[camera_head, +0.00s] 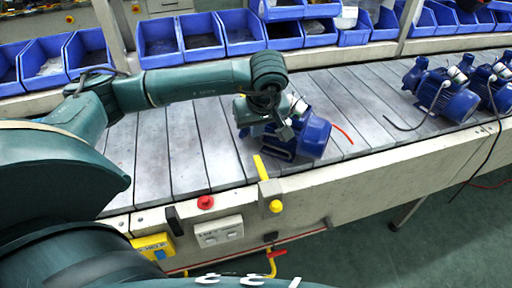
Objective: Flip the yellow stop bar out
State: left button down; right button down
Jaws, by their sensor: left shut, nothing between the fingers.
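The yellow stop bar (261,168) sits at the conveyor's near edge. Its short bar points up and slightly left in the picture, its far end over the edge of the slats. A yellow knob (276,206) is on the frame's front just below it. My left arm reaches in from the left over the belt. My left gripper (286,133) points down, shut and empty, above and slightly right of the bar and apart from it. It is in front of a blue pump (312,136), partly hiding it; whether they touch I cannot tell. My right gripper is not in view.
The slatted conveyor (185,150) runs across the view. Several blue pumps (455,100) with dark cables stand at its right. A red button (205,202), a white switch box (218,231) and a yellow box (153,246) are on its front. Blue bins (160,38) line the back.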

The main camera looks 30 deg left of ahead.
pick_arm(q)
jog(key=x, duration=1)
jog(key=shift+d+f+p, duration=0.1)
jog(key=shift+d+p, duration=0.05)
jog(key=shift+p, duration=0.25)
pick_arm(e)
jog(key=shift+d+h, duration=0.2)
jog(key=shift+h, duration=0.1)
pick_arm(q)
jog(key=shift+s, duration=0.1)
